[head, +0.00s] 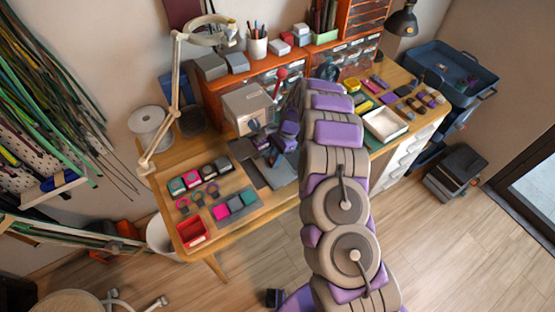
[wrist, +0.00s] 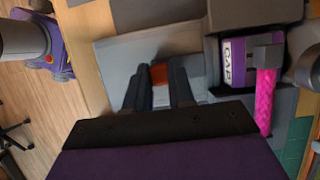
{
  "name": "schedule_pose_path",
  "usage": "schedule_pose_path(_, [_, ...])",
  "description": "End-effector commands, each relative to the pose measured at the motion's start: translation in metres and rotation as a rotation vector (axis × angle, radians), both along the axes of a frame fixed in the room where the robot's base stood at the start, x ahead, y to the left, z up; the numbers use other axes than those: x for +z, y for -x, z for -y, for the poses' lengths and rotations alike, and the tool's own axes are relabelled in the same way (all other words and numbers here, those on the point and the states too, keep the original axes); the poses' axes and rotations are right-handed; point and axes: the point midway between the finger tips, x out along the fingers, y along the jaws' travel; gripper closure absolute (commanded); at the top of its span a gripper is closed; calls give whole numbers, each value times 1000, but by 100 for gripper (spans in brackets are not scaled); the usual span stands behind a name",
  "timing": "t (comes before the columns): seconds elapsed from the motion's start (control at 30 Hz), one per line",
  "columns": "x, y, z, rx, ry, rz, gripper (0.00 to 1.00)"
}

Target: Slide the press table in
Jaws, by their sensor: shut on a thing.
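The press (head: 247,107) is a grey-beige box with a red-knobbed lever on the workbench. Its press table (head: 275,174) is a flat grey plate in front of it; it fills the middle of the wrist view (wrist: 112,65). My gripper (head: 270,145) is over this plate. In the wrist view my gripper (wrist: 160,75) has its dark fingers shut, with a small orange-red part (wrist: 160,74) showing between them; the exact contact is hidden.
A mat with coloured spools (head: 192,180) and a red tray (head: 192,232) lie left of the plate. A jointed lamp (head: 174,90) stands behind them. A white tray (head: 385,125) is right of my arm. Open floor lies in front of the bench.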

Motion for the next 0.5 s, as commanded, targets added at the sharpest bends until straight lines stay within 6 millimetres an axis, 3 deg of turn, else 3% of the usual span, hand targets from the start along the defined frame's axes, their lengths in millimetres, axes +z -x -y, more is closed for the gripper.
schedule_pose_path(0.17, [0,-10,-6,-1,-1,4,100])
schedule_pose_path(0.47, [1,-12,-9,-1,-2,7,100])
schedule_pose_path(0.5, [1,-12,-9,-1,-2,7,76])
